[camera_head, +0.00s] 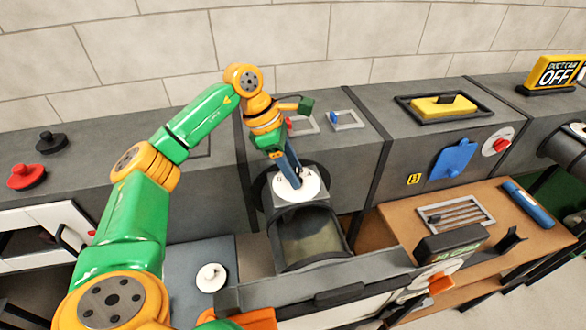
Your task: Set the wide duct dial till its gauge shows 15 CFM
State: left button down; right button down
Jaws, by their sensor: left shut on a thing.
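A round white dial (309,186) with dark letters sits on top of the open duct mouth (312,236) in the middle. My left gripper (291,168) reaches down onto it and is shut on a narrow dark blue handle standing at its centre. The gripper hides part of the dial face. A black display box (448,243) with small green characters stands at the right; its reading is too small to tell. Another white dial (440,272) with an orange handle is below that box. Which dial is the wide duct one cannot be told.
A black-and-yellow sign (557,72) reads OFF at the upper right. A blue lever plate (455,158) and a white dial with a red knob (500,145) are on the grey housing. A brown bench (400,212) holds a vent grille (455,215) and a blue cylinder (528,204).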

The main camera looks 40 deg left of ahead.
pick_arm(q)
jog(key=shift+s+n+t+y, duration=0.1)
jog(key=shift+n+t+y, duration=0.3)
jog(key=shift+n, duration=1.2)
jog(key=shift+d, duration=0.1)
jog(key=shift+c, duration=1.4)
grip_release()
jog(key=v, duration=0.7)
jog(key=shift+b, duration=0.3)
jog(key=shift+s, duration=0.1)
